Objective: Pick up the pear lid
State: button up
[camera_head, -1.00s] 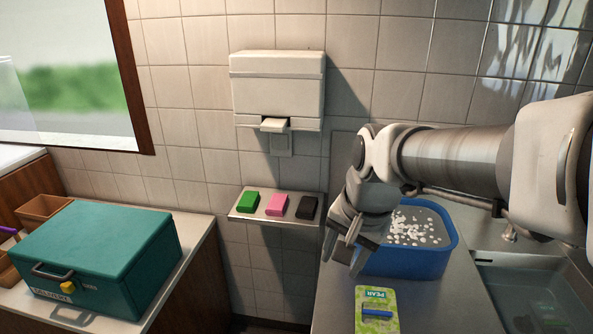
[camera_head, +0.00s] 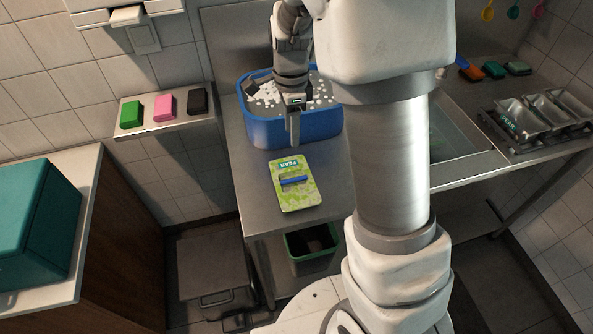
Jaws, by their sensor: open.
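The pear lid (camera_head: 298,198) lies flat near the left front part of the steel counter (camera_head: 255,205). It is green and yellow, with a "PEAR" label and a blue handle bar across its middle. My gripper (camera_head: 290,125) is open and empty, pointing down above the front part of the blue tub (camera_head: 322,128). It is behind the lid and apart from it. One finger shows clearly and the other is partly hidden by the hand.
The blue tub holds water with white bits. A small shelf (camera_head: 182,126) at left carries green, pink and black blocks. Metal containers (camera_head: 525,120), one labelled "PEAR", stand at right. A teal box (camera_head: 35,235) sits at far left. A dark bin (camera_head: 312,246) stands below the counter.

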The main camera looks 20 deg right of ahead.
send_over(292, 179)
jog(key=f, duration=1.1)
jog(key=shift+w+d+f, duration=0.15)
jog(key=shift+w+f, duration=0.05)
jog(key=shift+w, duration=0.05)
jog(key=shift+s+f, duration=0.2)
jog(key=shift+f, duration=2.4)
jog(key=shift+c, duration=0.3)
grip_shut()
